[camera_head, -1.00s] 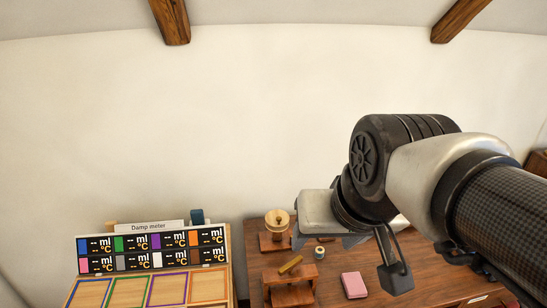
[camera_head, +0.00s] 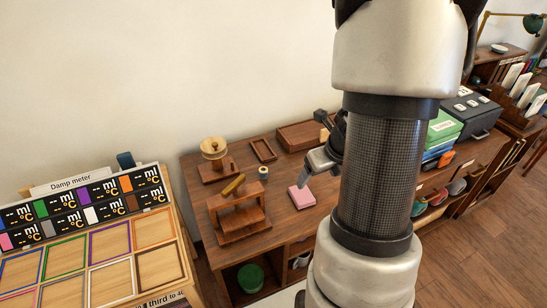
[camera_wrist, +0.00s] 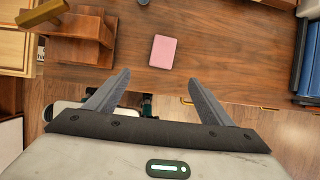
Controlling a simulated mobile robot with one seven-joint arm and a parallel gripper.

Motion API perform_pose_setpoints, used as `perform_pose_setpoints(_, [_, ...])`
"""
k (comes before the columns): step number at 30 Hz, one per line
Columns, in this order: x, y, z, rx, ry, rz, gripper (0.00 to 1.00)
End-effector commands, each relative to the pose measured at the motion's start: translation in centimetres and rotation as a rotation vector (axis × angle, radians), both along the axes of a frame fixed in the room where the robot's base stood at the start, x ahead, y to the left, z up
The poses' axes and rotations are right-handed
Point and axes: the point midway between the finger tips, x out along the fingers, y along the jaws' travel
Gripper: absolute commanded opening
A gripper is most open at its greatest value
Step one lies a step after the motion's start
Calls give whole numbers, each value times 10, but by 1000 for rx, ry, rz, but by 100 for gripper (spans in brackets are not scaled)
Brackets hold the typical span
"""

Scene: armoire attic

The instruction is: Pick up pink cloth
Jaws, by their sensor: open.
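The pink cloth (camera_head: 301,197) is a small, flat, folded square lying on the brown wooden desk (camera_head: 285,220). In the wrist view the pink cloth (camera_wrist: 163,51) lies beyond my fingertips, between their lines, with bare wood around it. My gripper (camera_wrist: 155,80) is open and empty, its two grey fingers spread wide. In the head view my gripper (camera_head: 312,170) is just above and beside the cloth, partly hidden by my arm. The cloth is not touched in the wrist view.
A wooden stand (camera_head: 238,212) with a brass-coloured piece is left of the cloth. A spool (camera_head: 263,173) and an empty wooden tray (camera_head: 264,150) lie behind. The damp meter board (camera_head: 85,230) stands at left. Blue and green boxes (camera_head: 440,140) are at right.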

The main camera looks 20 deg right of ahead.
Motion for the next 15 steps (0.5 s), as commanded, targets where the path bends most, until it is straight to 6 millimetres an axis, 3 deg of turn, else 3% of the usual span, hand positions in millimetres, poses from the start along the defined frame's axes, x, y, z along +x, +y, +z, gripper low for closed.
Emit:
perform_pose_setpoints(5, [4, -5, -27, 24, 4, -69, 75])
perform_pose_setpoints(15, [32, -6, -95, 23, 5, -63, 75])
